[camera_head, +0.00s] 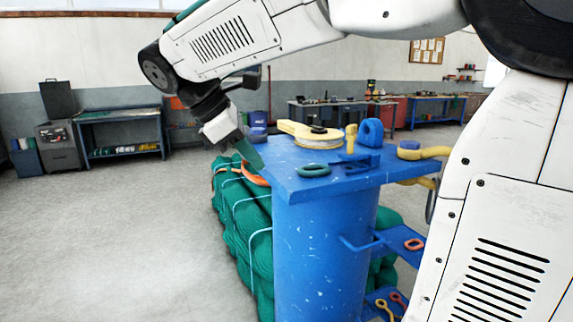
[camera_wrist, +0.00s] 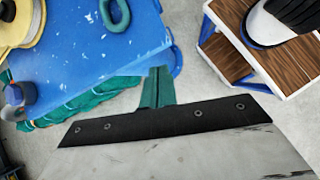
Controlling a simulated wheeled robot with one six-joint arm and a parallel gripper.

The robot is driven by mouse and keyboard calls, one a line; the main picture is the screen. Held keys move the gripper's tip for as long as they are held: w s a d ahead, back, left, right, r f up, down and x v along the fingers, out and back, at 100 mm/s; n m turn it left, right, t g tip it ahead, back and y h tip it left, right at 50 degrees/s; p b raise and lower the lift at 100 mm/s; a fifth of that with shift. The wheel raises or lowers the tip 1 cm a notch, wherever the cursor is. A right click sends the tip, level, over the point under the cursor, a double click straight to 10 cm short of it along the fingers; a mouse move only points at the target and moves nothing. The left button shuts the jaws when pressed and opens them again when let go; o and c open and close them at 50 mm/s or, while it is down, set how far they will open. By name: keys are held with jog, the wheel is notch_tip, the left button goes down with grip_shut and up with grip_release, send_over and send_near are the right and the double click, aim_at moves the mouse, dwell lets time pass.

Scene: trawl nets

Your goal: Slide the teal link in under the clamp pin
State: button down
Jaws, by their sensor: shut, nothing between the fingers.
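The teal link (camera_head: 313,170) lies flat near the front edge of the blue tabletop (camera_head: 283,182). In the wrist view the teal link (camera_wrist: 115,14) shows at the top, cut by the frame edge. A yellow upright pin (camera_head: 351,138) stands farther back, beside a blue bracket (camera_head: 371,133) with a round opening; I cannot tell which part is the clamp pin. My gripper (camera_head: 251,155) has teal fingers and is at the table's left edge, apart from the link. In the wrist view its fingers (camera_wrist: 158,86) are together, with nothing between them.
A yellow holder with a pale reel (camera_head: 318,142) sits at the back of the tabletop. A yellow piece with a blue knob (camera_head: 410,151) is at its right. Green netting (camera_head: 243,215) is bundled below left. Lower blue shelves (camera_head: 403,243) carry orange and yellow links.

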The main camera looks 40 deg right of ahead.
aim_at(306, 171)
jog(key=w+r+n+h, duration=0.2)
jog(key=w+n, duration=0.1)
jog(key=w, duration=0.2)
jog(key=shift+g, duration=0.3)
jog(key=x, duration=0.8)
jog(key=shift+d+f, duration=0.25)
jog(key=d, duration=0.2)
jog(key=shift+s+d+f, duration=0.15)
jog(key=shift+s+d, duration=0.1)
jog(key=shift+s, duration=0.15)
jog(key=shift+s+d, duration=0.25)
jog(key=shift+d, duration=0.5)
